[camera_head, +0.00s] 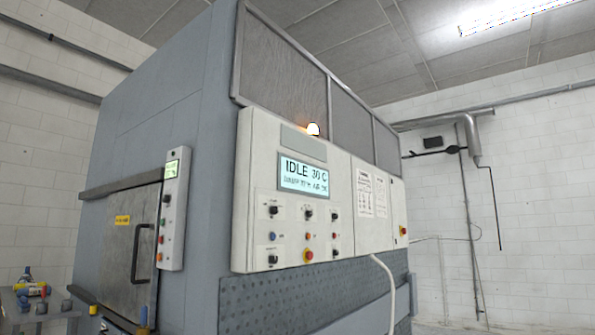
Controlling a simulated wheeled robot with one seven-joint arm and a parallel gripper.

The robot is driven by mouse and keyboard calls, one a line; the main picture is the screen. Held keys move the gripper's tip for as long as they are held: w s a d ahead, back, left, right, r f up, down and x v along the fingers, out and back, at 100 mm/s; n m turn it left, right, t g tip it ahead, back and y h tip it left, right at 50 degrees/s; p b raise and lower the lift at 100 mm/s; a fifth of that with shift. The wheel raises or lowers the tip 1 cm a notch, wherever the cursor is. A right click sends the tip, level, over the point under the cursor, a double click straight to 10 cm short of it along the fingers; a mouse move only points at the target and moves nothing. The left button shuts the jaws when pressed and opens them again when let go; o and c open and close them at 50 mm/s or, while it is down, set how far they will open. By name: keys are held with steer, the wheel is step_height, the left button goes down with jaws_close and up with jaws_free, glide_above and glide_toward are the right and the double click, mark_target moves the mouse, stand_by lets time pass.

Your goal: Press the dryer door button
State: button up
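A big blue-grey machine (190,80) fills the middle of the view. Its metal door (118,248) on the left face has a dark handle (141,252) and a yellow label (122,220), and looks closed. Beside the door is a narrow white button panel (173,225) with a small green display and several small knobs or buttons, some red or green. I cannot tell which one is the door button. A larger control panel (290,235) on the right face has a lit screen (303,176) reading "IDLE 30 C" and several coloured buttons. My gripper is not in view.
An amber lamp (313,129) glows above the large panel. A white cable (386,285) hangs below it. A bench with bottles (30,290) stands at the lower left. Pipes (468,140) run along the right wall. The floor is barely visible.

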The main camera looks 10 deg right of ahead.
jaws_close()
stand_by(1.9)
